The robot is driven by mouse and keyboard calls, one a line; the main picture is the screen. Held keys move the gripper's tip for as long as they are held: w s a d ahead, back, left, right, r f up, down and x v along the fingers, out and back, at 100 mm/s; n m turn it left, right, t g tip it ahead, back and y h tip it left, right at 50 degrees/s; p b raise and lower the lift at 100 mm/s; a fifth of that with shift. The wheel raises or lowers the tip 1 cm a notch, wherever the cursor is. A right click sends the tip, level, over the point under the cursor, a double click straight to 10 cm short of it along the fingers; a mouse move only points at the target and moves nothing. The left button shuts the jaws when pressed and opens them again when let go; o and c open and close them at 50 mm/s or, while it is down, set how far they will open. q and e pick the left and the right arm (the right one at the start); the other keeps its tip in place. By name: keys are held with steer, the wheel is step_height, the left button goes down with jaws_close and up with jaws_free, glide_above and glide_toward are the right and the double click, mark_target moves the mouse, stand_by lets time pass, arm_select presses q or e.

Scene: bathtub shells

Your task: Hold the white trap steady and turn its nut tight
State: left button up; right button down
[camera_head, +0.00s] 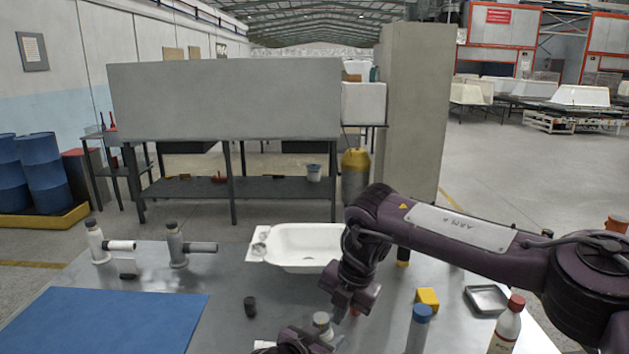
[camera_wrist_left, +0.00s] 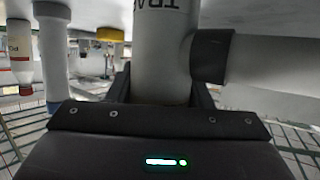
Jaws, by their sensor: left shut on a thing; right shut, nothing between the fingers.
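A white trap (camera_head: 322,322) with a dark cap top shows at the bottom edge of the head view, mostly hidden by my arms. In the left wrist view, which looks upside down, the trap's upright body (camera_wrist_left: 163,60) carries dark lettering. A dark nut (camera_wrist_left: 211,56) joins it to a pale side pipe (camera_wrist_left: 270,62). My left gripper (camera_wrist_left: 162,92) is shut on the trap body, a finger on each side, beside the nut. My right gripper (camera_head: 347,308) is shut and empty, just right of the trap's top; contact cannot be told.
A white trap (camera_head: 95,243) and a grey trap (camera_head: 176,246) stand at the back left. A white basin (camera_head: 305,246), black cup (camera_head: 250,306), yellow block (camera_head: 428,297), metal tray (camera_head: 487,297), blue-capped bottle (camera_head: 419,330) and red-capped bottle (camera_head: 508,325) surround me. The blue mat (camera_head: 110,320) is clear.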

arm_select(q)
steer(key=shift+d, duration=0.1)
arm_select(e)
steer(key=a+v, duration=0.1)
steer(key=v, duration=0.4)
steer(key=shift+w+d+r, duration=0.2)
steer(key=shift+d+r, duration=0.15)
steer(key=shift+r, duration=0.2)
step_height(320, 180, down, 6)
steer(key=s+a, duration=0.1)
steer(key=s, duration=0.1)
steer(key=shift+s+a, duration=0.2)
steer(key=shift+a, duration=0.15)
stand_by(0.3)
